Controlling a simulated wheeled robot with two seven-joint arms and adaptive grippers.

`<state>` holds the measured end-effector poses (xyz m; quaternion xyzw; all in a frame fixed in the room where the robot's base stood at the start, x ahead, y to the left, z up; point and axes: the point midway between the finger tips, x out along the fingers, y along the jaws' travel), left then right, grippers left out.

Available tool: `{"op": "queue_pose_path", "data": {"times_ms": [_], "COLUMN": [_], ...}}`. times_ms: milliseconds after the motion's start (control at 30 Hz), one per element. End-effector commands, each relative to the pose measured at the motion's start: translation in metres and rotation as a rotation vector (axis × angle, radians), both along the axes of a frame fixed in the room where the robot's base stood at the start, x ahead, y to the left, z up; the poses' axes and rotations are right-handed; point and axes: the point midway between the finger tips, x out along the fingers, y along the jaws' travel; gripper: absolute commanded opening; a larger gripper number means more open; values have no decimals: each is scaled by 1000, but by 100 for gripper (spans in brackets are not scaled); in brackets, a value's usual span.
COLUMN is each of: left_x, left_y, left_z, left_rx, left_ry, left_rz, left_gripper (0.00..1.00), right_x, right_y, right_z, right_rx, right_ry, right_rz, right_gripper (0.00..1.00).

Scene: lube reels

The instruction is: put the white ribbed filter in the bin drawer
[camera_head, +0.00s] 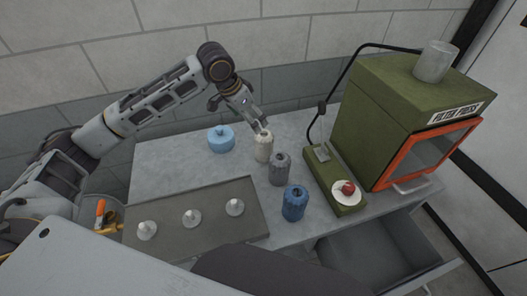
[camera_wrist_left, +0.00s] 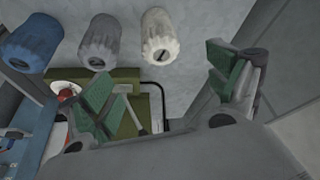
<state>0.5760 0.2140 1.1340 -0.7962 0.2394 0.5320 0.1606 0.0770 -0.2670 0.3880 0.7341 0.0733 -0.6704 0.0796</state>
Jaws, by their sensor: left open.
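The white ribbed filter (camera_head: 263,149) stands upright on the grey table, behind a grey ribbed filter (camera_head: 280,170) and a blue ribbed filter (camera_head: 294,203). My left gripper (camera_head: 256,117) is close above the white filter, its fingers pointing down. In the left wrist view the gripper (camera_wrist_left: 165,85) has its green-padded fingers wide apart, with nothing between them. The white filter (camera_wrist_left: 159,40) shows just beyond the fingertips. The bin drawer (camera_head: 365,247) at the lower right is pulled open, and the visible part of its inside looks empty. My right gripper is not in view.
A green press (camera_head: 375,115) with an orange-framed door stands at the right, its green base holding a red button (camera_head: 347,187). A light-blue lidded container (camera_head: 221,139) stands at the back left. A dark tray (camera_head: 170,243) with white cones lies in front.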

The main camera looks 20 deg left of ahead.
Motion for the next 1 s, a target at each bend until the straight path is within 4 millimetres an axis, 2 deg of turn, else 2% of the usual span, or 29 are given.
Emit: {"op": "queue_pose_path", "data": {"times_ms": [267, 700, 1000], "left_x": [5, 23, 28], "left_y": [-3, -16, -19], "left_z": [-15, -66, -79], "left_rx": [-1, -2, -1], "left_ry": [2, 2, 1], "left_rz": [1, 1, 1], "left_gripper": [90, 90, 90], "right_x": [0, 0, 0], "right_y": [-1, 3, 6], "right_z": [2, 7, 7], "right_rx": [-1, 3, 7], "right_ry": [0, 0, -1], "right_rz": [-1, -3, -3], "right_gripper": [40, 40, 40]}}
